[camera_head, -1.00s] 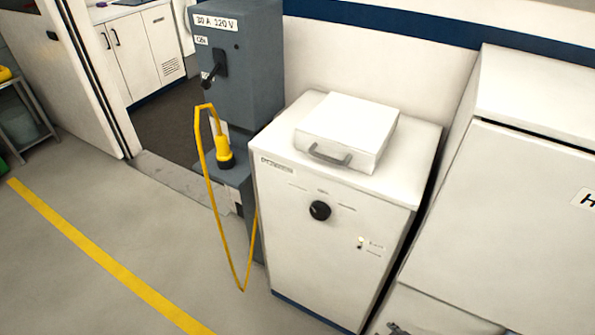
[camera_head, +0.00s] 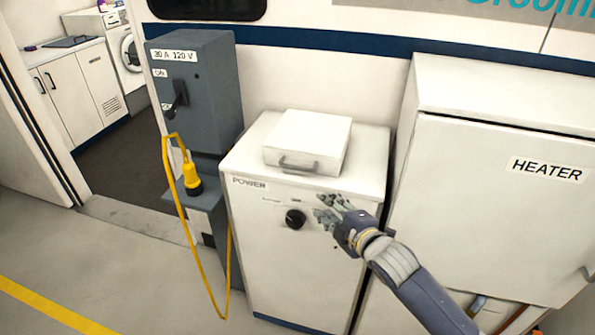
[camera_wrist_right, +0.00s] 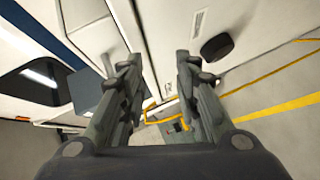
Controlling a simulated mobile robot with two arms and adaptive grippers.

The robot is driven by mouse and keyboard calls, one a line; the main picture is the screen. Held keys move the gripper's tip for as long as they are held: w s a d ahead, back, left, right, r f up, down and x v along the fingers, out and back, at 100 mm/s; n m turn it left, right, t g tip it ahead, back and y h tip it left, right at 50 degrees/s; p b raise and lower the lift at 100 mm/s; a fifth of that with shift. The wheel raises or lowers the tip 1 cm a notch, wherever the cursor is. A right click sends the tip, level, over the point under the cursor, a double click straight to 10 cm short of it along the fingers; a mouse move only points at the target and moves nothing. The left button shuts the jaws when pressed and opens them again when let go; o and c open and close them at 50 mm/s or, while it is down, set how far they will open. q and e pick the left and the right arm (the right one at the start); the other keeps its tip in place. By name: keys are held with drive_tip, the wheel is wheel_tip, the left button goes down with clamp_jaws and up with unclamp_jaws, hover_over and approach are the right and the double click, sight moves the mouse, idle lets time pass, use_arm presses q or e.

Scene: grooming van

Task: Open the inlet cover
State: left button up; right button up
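The inlet cover appears to be the white box-shaped lid (camera_head: 310,138) on top of the white POWER cabinet (camera_head: 262,255). It lies flat and closed, with a grey handle (camera_head: 298,166) on its front edge. My right gripper (camera_head: 328,208) is in front of the cabinet's upper front, right of the black knob (camera_head: 296,219) and below the lid, apart from the handle. In the right wrist view its two fingers (camera_wrist_right: 158,62) are spread with nothing between them, and the black knob (camera_wrist_right: 216,47) shows to their right. My left gripper is not in view.
A grey 30 A 120 V switch box (camera_head: 195,95) stands left of the cabinet. A yellow plug (camera_head: 192,180) and its hanging yellow cable are beside it. The HEATER cabinet (camera_head: 490,200) is close on the right. The floor at the front left is clear.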

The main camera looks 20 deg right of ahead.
drive_tip(key=n+t+y, duration=0.1)
drive_tip(key=n, duration=0.1)
approach(298, 169)
drive_tip(key=s, duration=0.1)
drive_tip(key=p+x, duration=0.2)
drive_tip(key=x, duration=0.7)
drive_tip(key=shift+d+r, duration=0.15)
drive_tip(key=shift+w, duration=0.65)
clamp_jaws()
